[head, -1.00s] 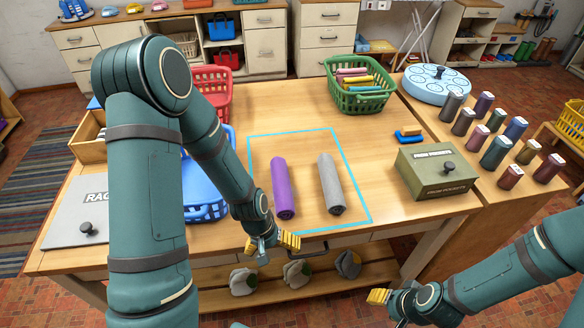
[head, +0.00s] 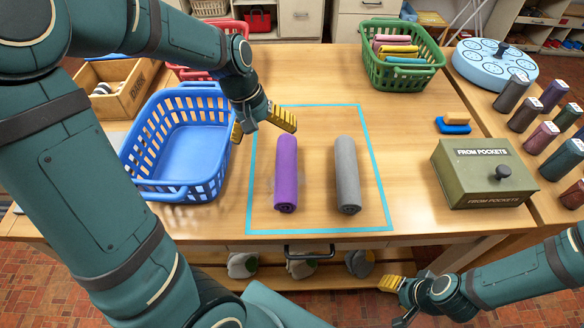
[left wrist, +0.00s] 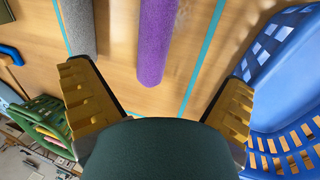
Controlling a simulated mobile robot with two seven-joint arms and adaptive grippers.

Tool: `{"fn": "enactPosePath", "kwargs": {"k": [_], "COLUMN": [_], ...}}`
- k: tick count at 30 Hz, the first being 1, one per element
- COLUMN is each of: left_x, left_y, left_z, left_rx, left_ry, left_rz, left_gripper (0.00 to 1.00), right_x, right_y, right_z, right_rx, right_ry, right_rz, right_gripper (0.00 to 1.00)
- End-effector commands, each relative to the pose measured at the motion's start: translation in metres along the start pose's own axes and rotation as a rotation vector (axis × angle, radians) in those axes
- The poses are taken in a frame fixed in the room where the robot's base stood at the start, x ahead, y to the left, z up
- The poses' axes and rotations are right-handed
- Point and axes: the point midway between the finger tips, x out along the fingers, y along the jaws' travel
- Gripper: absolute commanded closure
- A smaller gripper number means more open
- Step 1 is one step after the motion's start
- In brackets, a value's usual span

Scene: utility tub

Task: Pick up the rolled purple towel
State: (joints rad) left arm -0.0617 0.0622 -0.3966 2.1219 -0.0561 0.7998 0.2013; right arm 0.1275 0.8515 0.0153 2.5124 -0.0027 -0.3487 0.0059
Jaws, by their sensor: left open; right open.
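The rolled purple towel (head: 286,175) lies on the table inside a blue taped outline, left of a rolled grey towel (head: 347,175). My left gripper (head: 264,124) is open and empty, above the table near the far end of the purple towel. In the left wrist view the purple towel (left wrist: 155,40) shows beyond and between the spread fingers (left wrist: 160,100), with the grey towel (left wrist: 77,25) near the finger at left. My right gripper (head: 395,284) is open and empty, low in front of the table's front edge, away from the towels.
An empty blue basket (head: 188,150) stands close left of the outline; it also shows in the left wrist view (left wrist: 290,65). A green basket (head: 402,80) with rolled cloths stands at the back. An olive box (head: 483,190) is at right. Table between the grey towel and box is clear.

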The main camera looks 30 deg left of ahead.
Motion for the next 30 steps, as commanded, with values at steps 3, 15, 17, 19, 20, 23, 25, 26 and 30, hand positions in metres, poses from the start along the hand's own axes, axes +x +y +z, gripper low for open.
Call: {"fn": "enactPosePath", "kwargs": {"k": [3, 15, 17, 19, 20, 23, 25, 26, 30], "left_x": [0.014, 0.080, 0.083, 0.085, 0.086, 0.093, 0.102, 0.106, 0.127], "left_y": [0.000, 0.000, 0.000, 0.001, 0.001, 0.002, 0.002, 0.003, 0.004], "left_z": [0.001, 0.000, 0.000, 0.000, -0.001, -0.001, -0.002, -0.003, -0.004], "left_rx": [0.000, 0.001, 0.000, 0.000, 0.000, 0.001, 0.001, 0.001, 0.001], "left_ry": [-0.003, -0.002, -0.001, 0.000, 0.000, -0.001, -0.002, -0.002, -0.003], "left_rz": [0.000, -0.001, 0.000, 0.000, 0.000, 0.000, -0.001, -0.001, -0.002], "left_gripper": [0.00, 0.00, 0.00, 0.00, 0.00, 0.00, 0.00, 0.00, 0.00], "right_x": [0.005, 0.023, 0.024, 0.024, 0.025, 0.028, 0.031, 0.033, 0.042], "right_y": [0.002, 0.009, 0.009, 0.009, 0.009, 0.010, 0.011, 0.012, 0.015], "right_z": [0.000, -0.002, -0.002, -0.003, -0.003, -0.003, -0.003, -0.003, -0.004], "right_rx": [-0.001, -0.002, -0.002, -0.002, -0.002, -0.002, -0.003, -0.003, -0.003], "right_ry": [0.000, 0.010, 0.011, 0.011, 0.012, 0.013, 0.014, 0.015, 0.019], "right_rz": [0.000, 0.000, 0.000, 0.000, 0.000, 0.000, 0.000, 0.001, 0.001], "right_gripper": [0.53, 0.53, 0.53, 0.53, 0.53, 0.53, 0.53, 0.53, 0.53]}}
